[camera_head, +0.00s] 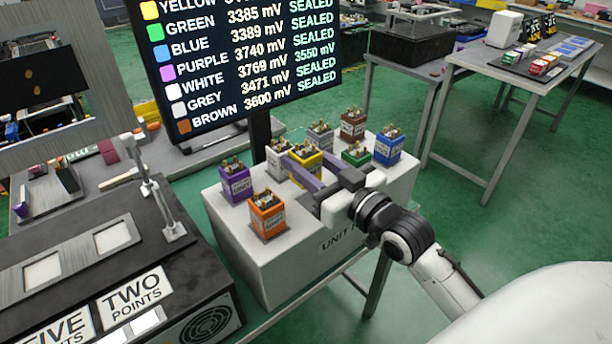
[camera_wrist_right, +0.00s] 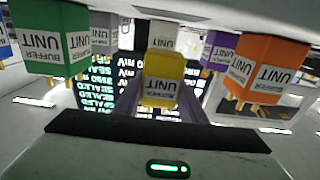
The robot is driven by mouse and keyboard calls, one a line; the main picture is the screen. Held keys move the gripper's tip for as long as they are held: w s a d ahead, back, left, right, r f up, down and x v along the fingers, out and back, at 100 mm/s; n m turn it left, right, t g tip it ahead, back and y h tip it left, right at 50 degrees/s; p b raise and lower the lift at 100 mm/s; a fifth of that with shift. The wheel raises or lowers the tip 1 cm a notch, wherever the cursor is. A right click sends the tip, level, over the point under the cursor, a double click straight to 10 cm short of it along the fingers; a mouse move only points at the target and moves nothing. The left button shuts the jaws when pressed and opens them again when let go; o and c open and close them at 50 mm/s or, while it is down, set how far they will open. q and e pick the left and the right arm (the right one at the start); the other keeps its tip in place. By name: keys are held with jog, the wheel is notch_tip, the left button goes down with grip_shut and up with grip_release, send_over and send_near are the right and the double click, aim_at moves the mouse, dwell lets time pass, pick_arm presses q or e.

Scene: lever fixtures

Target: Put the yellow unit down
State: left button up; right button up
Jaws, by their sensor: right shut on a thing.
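The yellow unit (camera_head: 306,158) is a small box with a paper label and brass terminals on top. It is among the other units over the grey-white unit stand (camera_head: 285,270). My right gripper (camera_head: 308,172) reaches in from the right, its purple fingers shut on the yellow unit. The yellow unit (camera_wrist_right: 162,82) also shows between the fingers in the right wrist view. Whether its base touches the stand is hidden by the gripper. My left gripper is not in view.
Around it stand purple (camera_head: 236,184), orange (camera_head: 267,217), white (camera_head: 278,153), grey (camera_head: 320,137), brown (camera_head: 353,125), green (camera_head: 356,155) and blue (camera_head: 388,148) units. A screen (camera_head: 240,65) rises behind the stand. A black fixture with a lever (camera_head: 152,185) is at left.

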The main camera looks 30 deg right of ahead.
jog(key=shift+f, duration=1.8)
jog(key=shift+f+b, duration=0.2)
jog(key=shift+b, duration=0.1)
jog(key=o, duration=1.2)
jog(key=shift+c, duration=0.2)
jog(key=shift+r, duration=0.1)
